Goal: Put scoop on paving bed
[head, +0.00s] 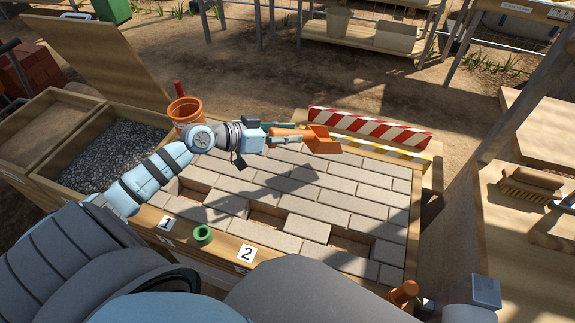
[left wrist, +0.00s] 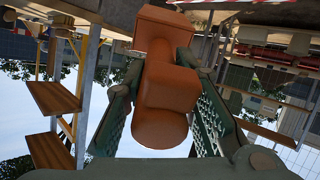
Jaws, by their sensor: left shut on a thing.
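The orange scoop (head: 322,140) is held by my left gripper (head: 290,136) over the far part of the paving bed (head: 330,190). In the left wrist view the scoop (left wrist: 160,100) sits between both green fingers, its rounded handle end toward the camera. The scoop looks raised above the pavers, and its shadow falls on them. The paving bed is a wooden-framed box of grey pavers with a few gaps along its near side. My right gripper is not clearly seen.
An orange bucket (head: 185,111) stands at the bed's left back corner. A gravel bin (head: 115,145) lies to the left. A red-and-white striped barrier (head: 370,128) runs along the back. A green cup-like piece (head: 203,235) is on the front edge. A brush (head: 530,185) lies on the right bench.

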